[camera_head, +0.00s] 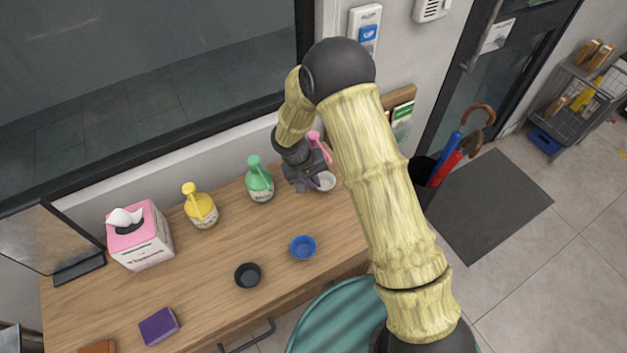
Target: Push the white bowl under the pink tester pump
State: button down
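The white bowl (327,181) is on the wooden counter near its right end, partly hidden by my gripper. The pink tester pump (318,146) is just behind it, by the wall. Only its pink top shows clearly; my gripper and arm hide most of the rest. My gripper (313,183) is low over the counter at the left side of the white bowl. I cannot tell whether it touches the bowl. Its fingers are too small and dark to show whether they are open or shut.
A green pump bottle (259,181) stands close left of my gripper, with a yellow one (201,207) and a tissue box (141,238) further left. A blue bowl (303,247) and a black bowl (248,275) sit nearer the front. A purple block (159,326) lies front left.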

jog(key=shift+w+r, duration=0.15)
jog(key=shift+w, duration=0.2)
jog(key=shift+s+d+b, duration=0.2)
jog(key=shift+d+b, duration=0.1)
jog(key=shift+d, duration=0.15)
jog(key=shift+s+d+f, duration=0.2)
jog(key=shift+s+d, duration=0.3)
jog(key=shift+s, duration=0.15)
jog(key=c, duration=1.6)
grip_release()
jog(key=shift+o, duration=0.2)
jog(key=shift+r, duration=0.1)
jog(key=a+b+v, duration=0.1)
jog(key=b+v, duration=0.2)
jog(key=v, duration=1.4)
jog(key=shift+s, duration=0.15)
